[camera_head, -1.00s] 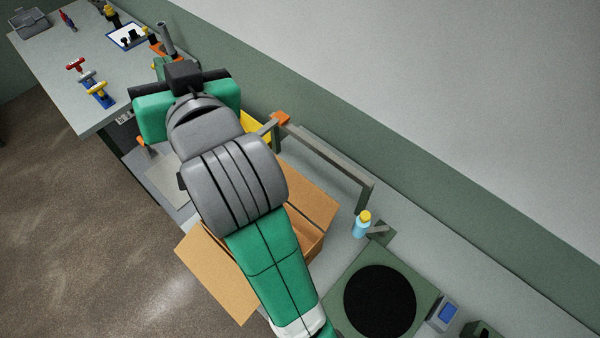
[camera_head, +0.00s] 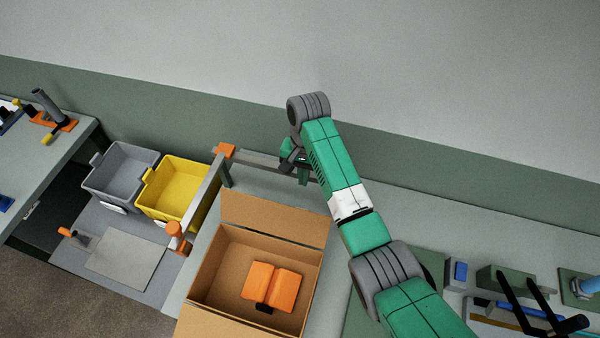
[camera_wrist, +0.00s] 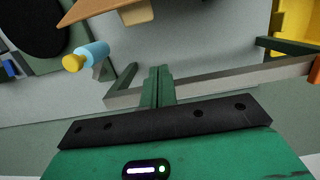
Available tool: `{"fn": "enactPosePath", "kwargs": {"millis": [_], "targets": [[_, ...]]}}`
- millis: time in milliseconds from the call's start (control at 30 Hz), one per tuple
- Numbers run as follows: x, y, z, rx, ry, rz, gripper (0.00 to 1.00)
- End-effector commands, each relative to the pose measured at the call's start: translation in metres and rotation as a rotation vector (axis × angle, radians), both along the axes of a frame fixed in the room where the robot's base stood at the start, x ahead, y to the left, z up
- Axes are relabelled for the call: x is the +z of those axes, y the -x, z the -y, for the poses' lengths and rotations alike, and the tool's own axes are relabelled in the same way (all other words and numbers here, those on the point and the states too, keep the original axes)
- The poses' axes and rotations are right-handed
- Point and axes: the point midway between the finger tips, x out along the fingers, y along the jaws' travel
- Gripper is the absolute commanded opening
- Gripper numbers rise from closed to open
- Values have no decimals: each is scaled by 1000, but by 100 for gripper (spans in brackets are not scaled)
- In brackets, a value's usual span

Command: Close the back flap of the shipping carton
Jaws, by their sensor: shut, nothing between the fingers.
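The shipping carton (camera_head: 200,285) stands open on the bench in the head view. Its back flap (camera_head: 268,218) is open, sloping outward along the rear edge. Its front flap (camera_head: 215,326) is also folded out, cut off by the picture's bottom edge. My gripper (camera_head: 303,178) is behind the back flap, near the grey rail, and apart from the flap. In the wrist view its green fingers (camera_wrist: 157,86) are together and empty, and a tan carton panel (camera_wrist: 100,9) shows at the top.
An orange folded item (camera_head: 272,284) lies inside the carton. A grey rail frame (camera_head: 252,160) runs behind it; the wrist view shows this rail (camera_wrist: 215,81) by my fingers. A blue bottle (camera_wrist: 92,54) stands near the rail. Yellow (camera_head: 180,187) and grey (camera_head: 120,172) bins are left.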

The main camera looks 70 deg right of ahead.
Motion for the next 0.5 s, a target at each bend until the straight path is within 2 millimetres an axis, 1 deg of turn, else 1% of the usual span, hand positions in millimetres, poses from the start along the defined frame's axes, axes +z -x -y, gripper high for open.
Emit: {"fn": "enactPosePath", "kwargs": {"millis": [100,267,300,400,500], "targets": [[-25,1,-4,-1,-2,-2,0],[-59,1,-9,0,-2,-2,0],[-49,1,-16,3,2,2,0],[-42,3,-30,2,2,2,0],[-39,4,-38,2,2,2,0]]}}
